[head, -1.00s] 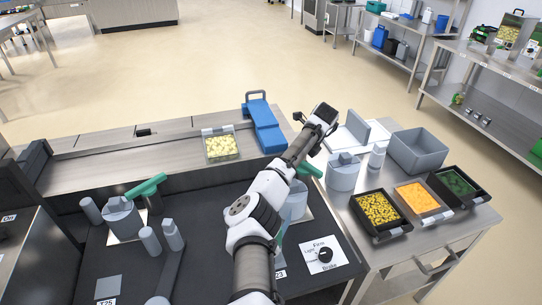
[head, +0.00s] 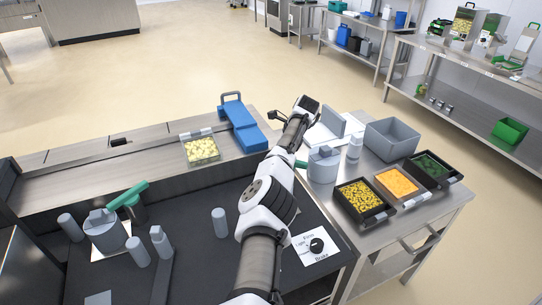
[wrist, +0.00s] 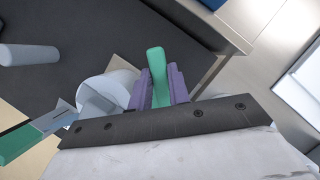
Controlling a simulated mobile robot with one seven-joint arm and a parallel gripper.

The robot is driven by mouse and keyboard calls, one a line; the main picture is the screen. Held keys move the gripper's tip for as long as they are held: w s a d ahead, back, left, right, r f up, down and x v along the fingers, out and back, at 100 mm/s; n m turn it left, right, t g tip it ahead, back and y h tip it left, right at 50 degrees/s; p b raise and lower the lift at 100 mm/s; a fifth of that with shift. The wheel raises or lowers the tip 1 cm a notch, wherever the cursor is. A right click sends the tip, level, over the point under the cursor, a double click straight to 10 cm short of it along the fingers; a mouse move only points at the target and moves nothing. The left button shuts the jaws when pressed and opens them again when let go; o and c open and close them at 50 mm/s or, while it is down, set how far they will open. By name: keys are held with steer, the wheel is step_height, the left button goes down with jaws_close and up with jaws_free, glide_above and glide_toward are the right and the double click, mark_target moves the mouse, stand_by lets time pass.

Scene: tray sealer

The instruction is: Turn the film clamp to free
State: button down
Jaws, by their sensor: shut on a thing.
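The film clamp's green handle (wrist: 157,70) stands between the two purple fingers of my gripper (wrist: 158,88) in the wrist view. The fingers are shut on it. In the head view my arm covers most of this clamp and my fingertips; only a small green end (head: 301,164) shows right of the arm. How far the handle is turned cannot be told. A second green lever (head: 128,194) stands at the left station, apart from my gripper.
A brake dial (head: 316,246) on a white plate lies right of my arm. A grey post (head: 219,222) stands left of it. A film-topped tray (head: 201,150) and a blue block (head: 242,126) are behind. The side table holds a grey canister (head: 323,165) and food trays (head: 383,225).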

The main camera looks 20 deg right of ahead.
steer(key=shift+a+r, duration=0.1)
steer(key=c, duration=1.3)
jaws_free()
steer(key=b+v, duration=0.2)
steer(key=v, duration=1.1)
steer(key=shift+s+r+b, duration=0.15)
steer(key=shift+r+b, duration=0.15)
